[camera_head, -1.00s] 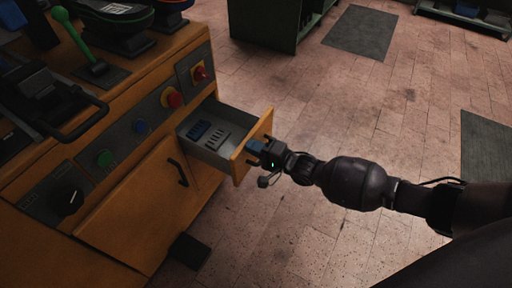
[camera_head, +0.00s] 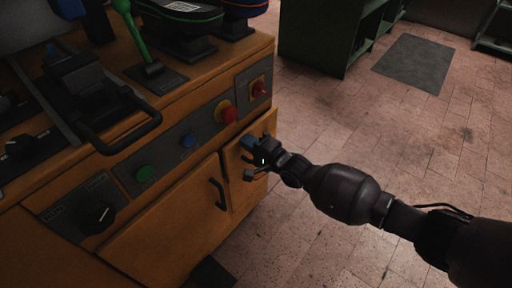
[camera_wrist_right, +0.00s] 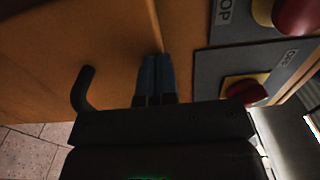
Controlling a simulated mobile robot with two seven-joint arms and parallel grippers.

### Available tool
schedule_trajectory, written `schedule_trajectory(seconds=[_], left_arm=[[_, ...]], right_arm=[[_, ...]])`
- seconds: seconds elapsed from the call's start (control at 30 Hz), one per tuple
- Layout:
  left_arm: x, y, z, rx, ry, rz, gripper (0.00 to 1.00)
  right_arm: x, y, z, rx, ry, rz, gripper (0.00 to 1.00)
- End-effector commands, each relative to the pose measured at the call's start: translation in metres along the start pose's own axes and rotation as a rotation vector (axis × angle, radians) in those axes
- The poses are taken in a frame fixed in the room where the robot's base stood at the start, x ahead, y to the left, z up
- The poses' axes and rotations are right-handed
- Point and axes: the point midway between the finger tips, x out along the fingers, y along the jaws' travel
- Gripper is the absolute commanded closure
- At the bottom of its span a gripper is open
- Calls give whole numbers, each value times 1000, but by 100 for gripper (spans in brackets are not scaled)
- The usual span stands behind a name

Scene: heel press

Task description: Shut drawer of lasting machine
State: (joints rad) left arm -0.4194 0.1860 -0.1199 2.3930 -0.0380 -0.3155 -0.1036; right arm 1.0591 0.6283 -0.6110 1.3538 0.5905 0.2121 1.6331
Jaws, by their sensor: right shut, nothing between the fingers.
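The lasting machine (camera_head: 165,235) is an orange cabinet with a control panel on its front. Its drawer (camera_head: 234,172), at the right end of the front below the red button, now sits about level with the cabinet face; its inside is hidden. My right gripper (camera_head: 248,145) is shut and empty, with its fingertips at the upper part of the drawer front. In the right wrist view the blue fingertips (camera_wrist_right: 155,75) are together against the orange front; whether they press on it I cannot tell. My left gripper is not in view.
A cabinet door with a black handle (camera_head: 219,194) is left of the drawer. Green, blue and red buttons (camera_head: 227,112) and a red switch line the panel above. A green shelf (camera_head: 335,45) stands behind; the tiled floor to the right is clear.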

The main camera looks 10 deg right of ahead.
Motion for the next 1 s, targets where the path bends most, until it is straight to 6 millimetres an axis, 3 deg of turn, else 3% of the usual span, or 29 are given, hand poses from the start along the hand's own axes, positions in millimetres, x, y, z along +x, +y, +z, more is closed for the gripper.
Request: schedule_trajectory(seconds=[0.6, 1.0], left_arm=[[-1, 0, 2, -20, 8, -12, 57], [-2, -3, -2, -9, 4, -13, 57]], right_arm=[[12, -5, -1, -1, 1, -6, 100], [5, -7, 8, 0, 0, -9, 100]])
